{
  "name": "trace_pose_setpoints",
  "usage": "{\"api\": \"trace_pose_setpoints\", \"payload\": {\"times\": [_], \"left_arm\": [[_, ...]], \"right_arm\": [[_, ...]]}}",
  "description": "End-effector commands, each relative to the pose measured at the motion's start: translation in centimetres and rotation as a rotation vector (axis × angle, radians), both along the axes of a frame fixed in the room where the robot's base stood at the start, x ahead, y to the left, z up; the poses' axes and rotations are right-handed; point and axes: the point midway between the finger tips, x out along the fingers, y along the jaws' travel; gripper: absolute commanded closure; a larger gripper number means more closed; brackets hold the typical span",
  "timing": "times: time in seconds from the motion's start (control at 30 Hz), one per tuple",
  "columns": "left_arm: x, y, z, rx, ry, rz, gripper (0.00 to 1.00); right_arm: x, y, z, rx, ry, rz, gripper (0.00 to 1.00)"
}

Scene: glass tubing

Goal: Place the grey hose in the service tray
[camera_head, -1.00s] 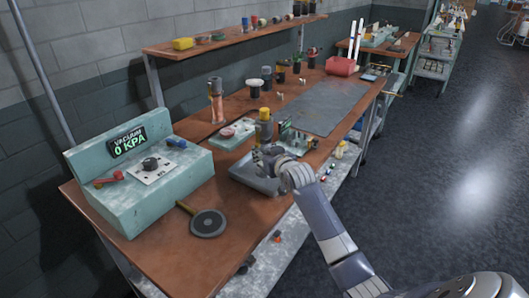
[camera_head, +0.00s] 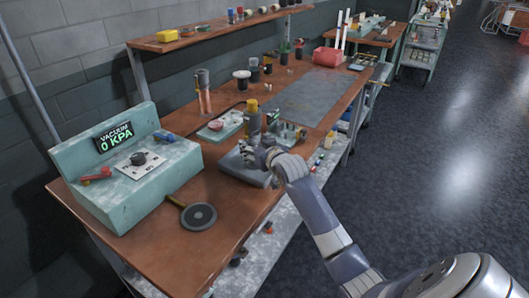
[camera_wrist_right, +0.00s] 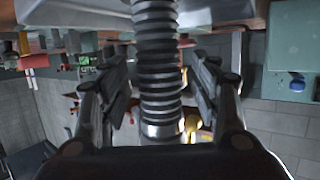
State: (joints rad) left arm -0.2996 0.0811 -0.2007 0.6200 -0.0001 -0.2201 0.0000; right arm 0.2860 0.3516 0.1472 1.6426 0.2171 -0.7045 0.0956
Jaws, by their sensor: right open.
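The grey hose (camera_wrist_right: 158,75) is a ribbed tube with a smooth metal collar, running up and down the middle of the right wrist view. My right gripper (camera_wrist_right: 162,68) is open, with one finger on each side of it. Small gaps show between fingers and hose. In the head view my right gripper (camera_head: 258,157) is over the grey service tray (camera_head: 232,172) at the bench's front edge. A grey upright piece with a yellow top (camera_head: 252,106) stands just behind the gripper; I cannot tell whether it is the hose's end. My left gripper is not in view.
A teal vacuum box (camera_head: 125,178) reading 0 KPA stands at the left of the bench. A round dark disc (camera_head: 198,216) lies in front of it. A pale green tray (camera_head: 218,127), clear tubes (camera_head: 204,92) and dark spools stand behind. A grey mat (camera_head: 310,97) lies bare farther along.

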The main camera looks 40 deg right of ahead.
Motion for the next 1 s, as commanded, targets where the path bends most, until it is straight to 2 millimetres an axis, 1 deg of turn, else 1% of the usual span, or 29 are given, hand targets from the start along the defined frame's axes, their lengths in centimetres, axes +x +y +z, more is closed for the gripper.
{"api": "trace_pose_setpoints", "payload": {"times": [0.03, 0.3, 0.5, 0.7, 1.0], "left_arm": [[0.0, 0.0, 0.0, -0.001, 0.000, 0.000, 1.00], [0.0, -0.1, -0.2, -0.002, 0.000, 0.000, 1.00], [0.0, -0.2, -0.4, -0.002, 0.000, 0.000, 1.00], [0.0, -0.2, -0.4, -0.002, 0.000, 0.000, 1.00], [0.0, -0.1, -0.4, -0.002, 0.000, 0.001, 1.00]], "right_arm": [[-0.9, 0.1, 0.2, -0.002, -0.002, 0.001, 0.43], [-5.5, 1.1, 1.7, -0.002, -0.001, 0.001, 0.43], [-8.2, 1.6, 2.5, -0.002, 0.000, 0.001, 0.43], [-9.4, 1.8, 2.9, -0.001, 0.000, -0.001, 0.43], [-9.5, 1.8, 3.0, -0.001, 0.000, -0.001, 0.43]]}}
